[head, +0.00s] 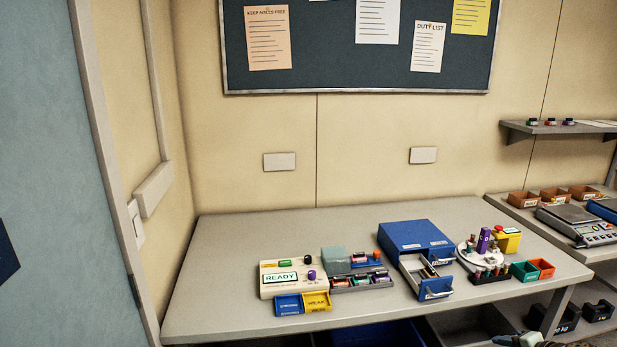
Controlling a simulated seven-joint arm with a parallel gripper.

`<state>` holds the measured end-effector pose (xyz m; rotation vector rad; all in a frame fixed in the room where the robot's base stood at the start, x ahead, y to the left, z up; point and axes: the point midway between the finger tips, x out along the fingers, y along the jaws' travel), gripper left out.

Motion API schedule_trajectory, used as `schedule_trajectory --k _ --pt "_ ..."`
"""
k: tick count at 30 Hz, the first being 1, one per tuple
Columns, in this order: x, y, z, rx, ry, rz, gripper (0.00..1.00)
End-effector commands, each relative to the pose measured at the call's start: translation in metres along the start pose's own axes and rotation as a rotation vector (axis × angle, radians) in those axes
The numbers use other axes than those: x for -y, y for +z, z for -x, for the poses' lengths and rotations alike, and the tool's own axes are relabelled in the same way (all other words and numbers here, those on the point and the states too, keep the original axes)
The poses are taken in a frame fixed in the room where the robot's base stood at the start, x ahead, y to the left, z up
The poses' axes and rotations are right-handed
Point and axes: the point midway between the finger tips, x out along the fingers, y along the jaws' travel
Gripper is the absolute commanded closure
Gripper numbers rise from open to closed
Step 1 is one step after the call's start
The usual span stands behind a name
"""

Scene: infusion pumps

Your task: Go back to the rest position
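At the bottom edge, right of centre, a small pale and dark piece (528,341) shows, cut off by the frame; it looks like the end of my arm with my gripper. Its fingers cannot be made out, so I cannot tell whether it is open or shut, or holds anything. It is low in front of the table's front edge, apart from the things on the table. The pump unit (280,279) on the table has a screen reading READY and a purple knob.
The grey table (230,240) bears blue and yellow bins (317,301), a rack of vials (362,283), a blue drawer cabinet (415,237) with an open drawer, a round white carousel (482,252) and green and orange bins (540,267). The table's left part is clear.

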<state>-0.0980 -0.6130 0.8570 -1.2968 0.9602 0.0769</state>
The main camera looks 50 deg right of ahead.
Motion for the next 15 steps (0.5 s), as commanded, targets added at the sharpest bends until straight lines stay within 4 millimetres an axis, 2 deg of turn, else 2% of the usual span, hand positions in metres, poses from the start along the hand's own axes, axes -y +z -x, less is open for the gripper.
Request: schedule_trajectory --k 1,6,9,15 --pt "-0.015 0.003 -0.003 -0.011 0.052 0.001 0.64" --pt "-0.065 0.014 -0.018 -0.019 0.218 0.007 0.64" --pt "-0.083 0.027 -0.036 0.001 0.298 0.027 0.64" --pt "-0.107 0.061 -0.081 0.073 0.433 0.094 0.64"
